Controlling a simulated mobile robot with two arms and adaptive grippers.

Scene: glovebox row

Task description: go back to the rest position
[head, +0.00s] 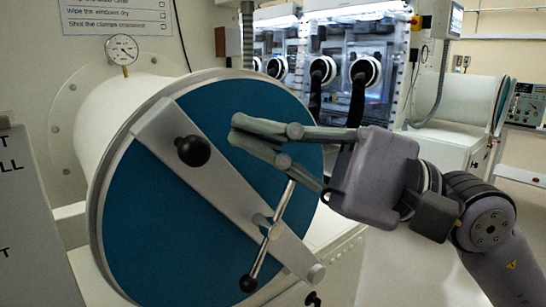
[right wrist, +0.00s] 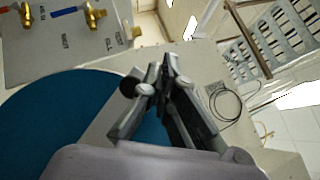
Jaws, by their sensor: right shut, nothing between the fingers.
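My right gripper (head: 238,130) reaches in from the right in the head view. Its fingers point left, in front of the round blue door (head: 160,235). The fingers are shut and empty; in the right wrist view the fingertips (right wrist: 167,62) come together. A grey clamp bar (head: 215,190) with a black knob (head: 193,151) crosses the door. A thin metal handle (head: 270,240) passes through the bar below my fingers. I cannot tell whether my fingers touch the handle or the bar. My left gripper is not in view.
A pressure gauge (head: 122,49) stands on the white cylinder (head: 100,110) behind the door. A lettered grey panel (head: 25,220) is at the left edge. Lit gloveboxes (head: 345,70) stand behind. The right wrist view shows a panel with brass valves (right wrist: 93,17) and a black cable (right wrist: 225,103).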

